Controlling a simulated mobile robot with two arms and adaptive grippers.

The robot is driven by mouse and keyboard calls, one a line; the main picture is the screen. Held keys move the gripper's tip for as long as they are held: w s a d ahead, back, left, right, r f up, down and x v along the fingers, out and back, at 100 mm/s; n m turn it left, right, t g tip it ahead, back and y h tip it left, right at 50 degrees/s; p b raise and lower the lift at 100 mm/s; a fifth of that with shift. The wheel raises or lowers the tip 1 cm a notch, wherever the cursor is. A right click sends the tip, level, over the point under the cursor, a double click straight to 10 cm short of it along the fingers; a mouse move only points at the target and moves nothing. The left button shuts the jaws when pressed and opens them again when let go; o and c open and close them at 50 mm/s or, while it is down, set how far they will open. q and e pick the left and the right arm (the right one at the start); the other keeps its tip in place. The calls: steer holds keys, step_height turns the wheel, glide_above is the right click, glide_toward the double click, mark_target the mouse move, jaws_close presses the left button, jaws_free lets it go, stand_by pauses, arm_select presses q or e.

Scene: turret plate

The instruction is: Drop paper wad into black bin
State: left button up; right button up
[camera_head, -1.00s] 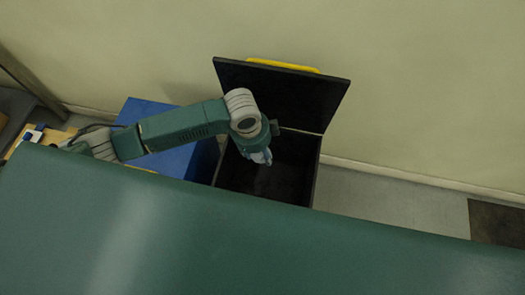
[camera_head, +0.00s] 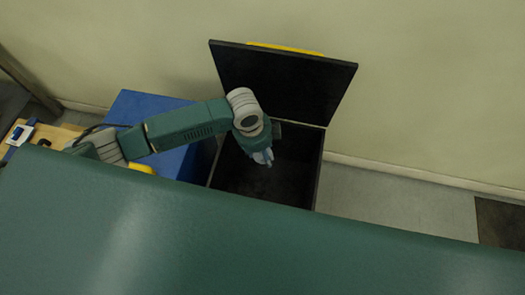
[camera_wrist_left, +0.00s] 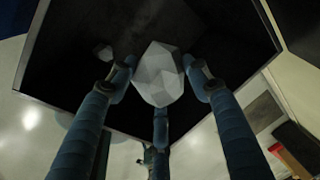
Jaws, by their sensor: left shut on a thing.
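The black bin (camera_head: 318,170) stands against the wall with its black lid (camera_head: 285,85) raised. My left gripper (camera_head: 264,158) hangs over the bin's opening, pointing down. In the left wrist view, its blue fingers (camera_wrist_left: 160,88) are closed around a white, faceted paper wad (camera_wrist_left: 158,72). The bin's dark opening and rim (camera_wrist_left: 33,48) lie beyond the wad. The held wad is hard to make out in the head view. My right gripper is not in view.
A blue bin (camera_head: 150,108) stands directly left of the black one, under my left arm. A wooden surface (camera_head: 60,135) with small items is at the far left. The floor (camera_head: 395,195) right of the black bin is clear. The wall is close behind.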

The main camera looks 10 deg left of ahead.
mark_target(256, 155)
arm_select(q)
steer(key=o, duration=0.9)
steer(key=r, duration=0.4)
steer(key=s+a+r, duration=0.1)
steer(key=r, duration=0.6)
steer(key=shift+s+a+r, duration=0.15)
steer(key=shift+a+r, duration=0.2)
